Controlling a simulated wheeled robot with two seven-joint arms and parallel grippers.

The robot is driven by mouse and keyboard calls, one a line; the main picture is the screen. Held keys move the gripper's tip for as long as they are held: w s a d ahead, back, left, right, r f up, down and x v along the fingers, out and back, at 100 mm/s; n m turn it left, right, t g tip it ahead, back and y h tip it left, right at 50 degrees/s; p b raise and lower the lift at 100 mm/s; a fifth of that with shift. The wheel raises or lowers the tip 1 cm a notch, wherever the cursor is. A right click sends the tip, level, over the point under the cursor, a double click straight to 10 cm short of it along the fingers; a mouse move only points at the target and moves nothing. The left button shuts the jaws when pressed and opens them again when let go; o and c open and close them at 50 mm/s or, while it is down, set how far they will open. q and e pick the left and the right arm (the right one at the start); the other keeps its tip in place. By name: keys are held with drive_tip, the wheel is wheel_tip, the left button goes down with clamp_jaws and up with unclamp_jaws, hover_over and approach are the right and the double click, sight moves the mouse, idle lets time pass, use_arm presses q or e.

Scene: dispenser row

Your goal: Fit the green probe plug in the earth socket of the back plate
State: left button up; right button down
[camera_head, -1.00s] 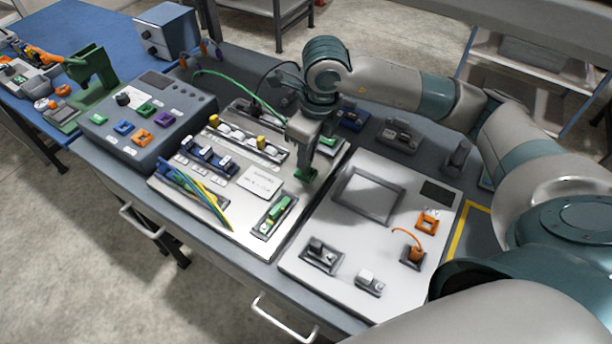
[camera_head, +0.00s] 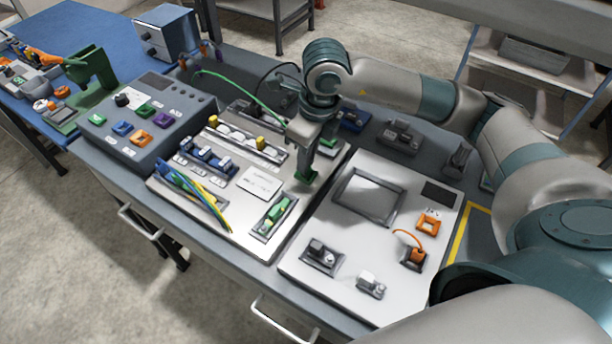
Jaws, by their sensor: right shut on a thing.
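My right gripper (camera_head: 304,165) points down over the right edge of the back plate (camera_head: 225,172), near the gap to the light panel. It is shut on the green probe plug (camera_head: 306,177), whose dark green body shows at the fingertips, at or just above the plate's surface. A thin green lead (camera_head: 243,88) runs from the grey test box's far side toward this gripper. The earth socket is not clear to see; the gripper and plug may hide it. I cannot tell whether the plug touches or sits in a socket. My left gripper is not in view.
The back plate carries rails of modules, a green-and-yellow terminal block (camera_head: 277,213) and a bundle of loose wires (camera_head: 195,198). The grey test box (camera_head: 147,115) stands left. The light panel (camera_head: 335,255) on the right bears a screen frame, switches and an orange plug (camera_head: 417,254).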

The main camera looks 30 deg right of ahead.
drive_tip(key=shift+f+b, duration=0.3)
drive_tip(key=shift+b, duration=0.25)
idle(1.1)
drive_tip(key=c, duration=1.5)
unclamp_jaws()
drive_tip(key=shift+c, duration=0.2)
drive_tip(key=shift+r, duration=0.15)
drive_tip(key=shift+r+p, duration=0.5)
drive_tip(key=shift+r, duration=0.4)
drive_tip(key=shift+r+p, duration=1.1)
drive_tip(key=shift+r, duration=1.45)
